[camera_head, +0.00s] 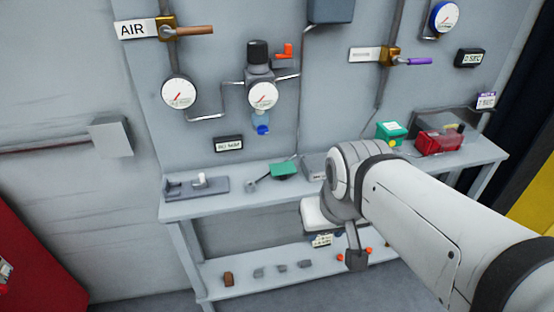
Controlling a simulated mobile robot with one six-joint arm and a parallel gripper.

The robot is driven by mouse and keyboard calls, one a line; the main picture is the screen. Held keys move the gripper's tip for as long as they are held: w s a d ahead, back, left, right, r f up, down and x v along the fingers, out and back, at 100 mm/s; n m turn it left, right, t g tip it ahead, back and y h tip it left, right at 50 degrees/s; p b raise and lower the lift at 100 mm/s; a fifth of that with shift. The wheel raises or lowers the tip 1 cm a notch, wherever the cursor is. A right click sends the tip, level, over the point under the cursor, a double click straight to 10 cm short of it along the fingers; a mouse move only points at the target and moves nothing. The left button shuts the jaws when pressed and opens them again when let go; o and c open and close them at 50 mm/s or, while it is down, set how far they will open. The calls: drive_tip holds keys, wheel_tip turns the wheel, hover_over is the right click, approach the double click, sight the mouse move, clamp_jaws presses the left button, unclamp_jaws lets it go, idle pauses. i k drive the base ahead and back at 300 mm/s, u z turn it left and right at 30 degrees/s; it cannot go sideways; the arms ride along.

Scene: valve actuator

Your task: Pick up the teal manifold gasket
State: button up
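A flat teal piece (285,170), which looks like the manifold gasket, lies on the grey workbench (200,207) left of my arm. It is small here, and I cannot make out holes or a cutout in it. A small grey part lies just left of it. My arm comes in from the lower right across the bench. My gripper (356,260) hangs low in front of the bench, to the right of and below the teal piece and well apart from it. Its fingers are too small to tell whether they are open or shut.
A grey tray (196,187) stands left on the bench; a green box (391,132) and a red box (439,141) stand right. A lower shelf (240,284) holds several small parts. Gauges, including one with a black knob (258,52), and pipes are on the wall behind.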

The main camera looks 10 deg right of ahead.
sight(286, 167)
drive_tip(key=k, duration=1.15)
drive_tip(key=z, duration=0.15)
drive_tip(key=i, duration=1.85)
drive_tip(key=u, duration=0.85)
